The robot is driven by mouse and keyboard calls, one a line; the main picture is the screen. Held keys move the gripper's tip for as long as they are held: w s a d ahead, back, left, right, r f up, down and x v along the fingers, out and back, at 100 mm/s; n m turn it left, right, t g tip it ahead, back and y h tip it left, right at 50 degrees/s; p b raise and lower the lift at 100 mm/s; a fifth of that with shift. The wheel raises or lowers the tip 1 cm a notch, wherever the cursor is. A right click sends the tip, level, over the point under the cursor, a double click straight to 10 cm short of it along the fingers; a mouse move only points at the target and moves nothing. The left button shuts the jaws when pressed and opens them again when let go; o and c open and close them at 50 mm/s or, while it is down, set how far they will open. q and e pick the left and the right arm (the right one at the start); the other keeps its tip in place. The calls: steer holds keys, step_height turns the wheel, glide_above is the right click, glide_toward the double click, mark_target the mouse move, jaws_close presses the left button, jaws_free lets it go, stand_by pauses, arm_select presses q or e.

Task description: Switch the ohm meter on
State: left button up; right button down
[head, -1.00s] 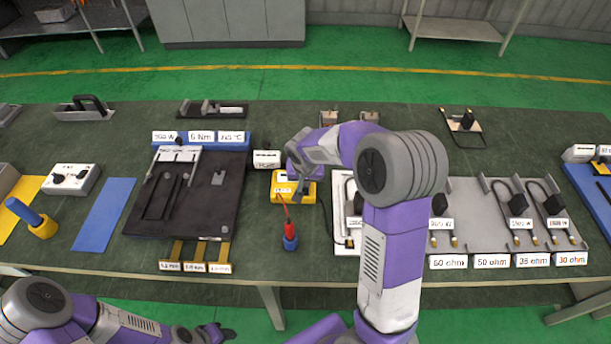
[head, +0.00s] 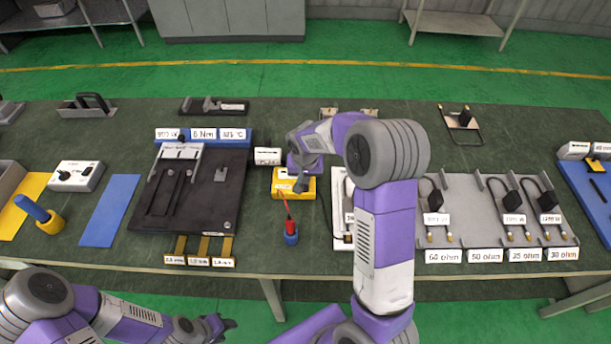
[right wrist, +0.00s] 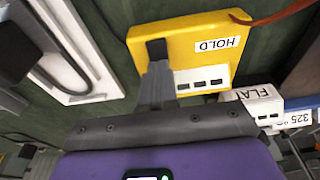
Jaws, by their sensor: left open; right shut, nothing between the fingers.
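The ohm meter appears to be the yellow box (head: 283,192) in the middle of the table. In the right wrist view the yellow box (right wrist: 190,40) shows a HOLD label, small dark marks on a white strip, and a red lead at its corner. My right gripper (head: 301,186) is shut and empty, over the box's top. In the right wrist view the right gripper's fingers (right wrist: 157,60) overlap the box's face beside the HOLD label; I cannot tell whether they touch it. My left gripper (head: 228,324) is open and empty, off the table's front edge.
A red and blue probe (head: 290,232) stands in front of the box. A dark fixture board (head: 225,205) lies to the left, and a grey tray (head: 467,200) with corded heating elements to the right. A small white labelled block (head: 267,156) is close behind the box.

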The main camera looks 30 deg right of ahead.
mark_target(305, 190)
steer(key=shift+s+a+f, duration=0.1)
steer(key=shift+s+f, duration=0.25)
steer(key=shift+f, duration=0.05)
steer(key=shift+s+a+f, duration=0.1)
steer(key=shift+s+a, duration=0.1)
steer(key=shift+s, duration=0.05)
steer(key=shift+s+a, duration=0.1)
steer(key=shift+s, duration=0.15)
steer(key=r+p, duration=0.1)
steer(key=r, duration=0.1)
steer(key=r+p, duration=0.1)
steer(key=r, duration=0.1)
steer(key=shift+s+a+r, duration=0.1)
steer(key=shift+a+r, duration=0.1)
steer(key=shift+r, duration=0.15)
steer(key=s+a+r+p, duration=0.1)
steer(key=s+r, duration=0.3)
steer(key=r, duration=0.4)
steer(key=shift+a+r, duration=0.4)
steer(key=shift+a, duration=0.25)
